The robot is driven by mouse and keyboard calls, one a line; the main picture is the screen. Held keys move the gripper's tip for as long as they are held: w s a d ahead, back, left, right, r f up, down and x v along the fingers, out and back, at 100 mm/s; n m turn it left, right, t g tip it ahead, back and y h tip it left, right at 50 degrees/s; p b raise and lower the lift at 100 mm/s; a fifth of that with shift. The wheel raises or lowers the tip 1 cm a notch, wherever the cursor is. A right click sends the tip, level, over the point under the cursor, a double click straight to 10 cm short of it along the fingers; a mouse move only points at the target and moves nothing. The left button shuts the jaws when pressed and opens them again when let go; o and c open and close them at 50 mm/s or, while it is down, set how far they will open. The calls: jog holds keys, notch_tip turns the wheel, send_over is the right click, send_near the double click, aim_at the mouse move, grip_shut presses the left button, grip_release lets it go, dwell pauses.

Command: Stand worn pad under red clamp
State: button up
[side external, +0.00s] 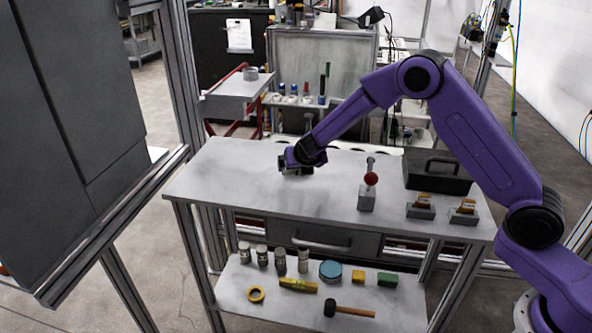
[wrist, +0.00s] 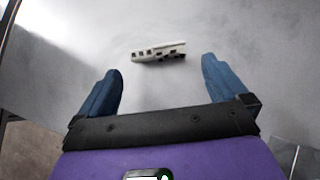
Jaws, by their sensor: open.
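The red clamp (side external: 370,180) stands upright on the bench, a red ball on a grey block, right of my gripper. My gripper (side external: 297,171) is low over the left part of the bench, fingers pointing down. In the wrist view my gripper (wrist: 160,68) has its two blue fingers wide apart with nothing between them. A small pale piece with a row of dark square marks (wrist: 159,52) lies on the bench just beyond the fingertips, slightly tilted in the picture. It may be the worn pad; I cannot tell for certain. In the side view my gripper hides it.
Two grey holders with orange tops (side external: 420,207) (side external: 463,212) stand right of the clamp. A dark toolbox (side external: 437,172) sits behind them. The bench top (side external: 235,185) is clear between gripper and clamp. The lower shelf holds jars, a tape roll and a mallet (side external: 347,311).

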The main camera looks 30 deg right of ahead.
jog(key=shift+w+x, duration=0.2)
jog(key=shift+x, duration=2.5)
jog(key=shift+r, duration=0.15)
jog(key=c, duration=1)
jog(key=shift+r, duration=0.1)
